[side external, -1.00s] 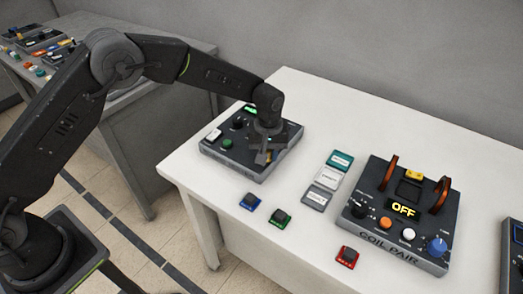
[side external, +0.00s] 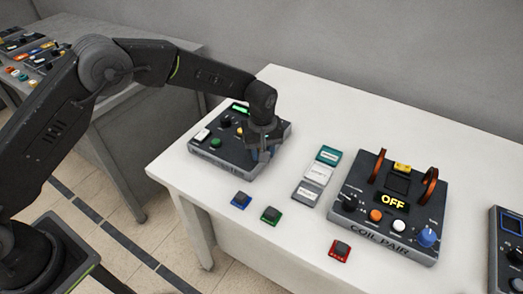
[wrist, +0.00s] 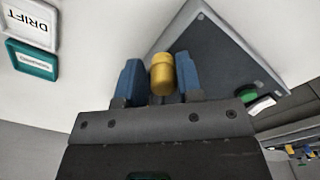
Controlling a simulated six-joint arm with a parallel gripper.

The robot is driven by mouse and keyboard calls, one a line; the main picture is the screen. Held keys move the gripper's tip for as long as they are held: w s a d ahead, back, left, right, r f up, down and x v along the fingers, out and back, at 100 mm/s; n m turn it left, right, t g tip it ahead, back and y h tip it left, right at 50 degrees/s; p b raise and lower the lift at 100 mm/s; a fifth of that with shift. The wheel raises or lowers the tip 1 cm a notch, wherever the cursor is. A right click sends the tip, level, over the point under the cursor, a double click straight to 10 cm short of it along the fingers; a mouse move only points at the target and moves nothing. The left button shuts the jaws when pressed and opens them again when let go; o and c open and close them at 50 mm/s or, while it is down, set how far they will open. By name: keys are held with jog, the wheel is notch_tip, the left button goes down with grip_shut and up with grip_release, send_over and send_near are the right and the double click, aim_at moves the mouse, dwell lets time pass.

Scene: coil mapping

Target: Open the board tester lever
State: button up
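The board tester (side external: 215,157) is a dark box at the table's left end, with a green-lit screen, a green button and a white switch. Its lever seems to be the yellow rounded handle (wrist: 162,75) in the wrist view. My gripper (side external: 262,155) points down at the tester's right side. In the wrist view its two blue fingers (wrist: 160,82) stand apart on either side of the yellow handle. A thin gap shows left of the handle; contact on the right is unclear.
Right of the tester stand teal, white and grey labelled tiles (side external: 317,175). Blue (side external: 241,200), green (side external: 271,215) and red (side external: 339,251) blocks lie in front. The coil pair unit (side external: 385,240), showing OFF, stands at the right with upright copper coils.

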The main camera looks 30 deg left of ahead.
jog(key=shift+o, duration=1.3)
jog(key=shift+f, duration=0.1)
notch_tip(320, 180, up, 14)
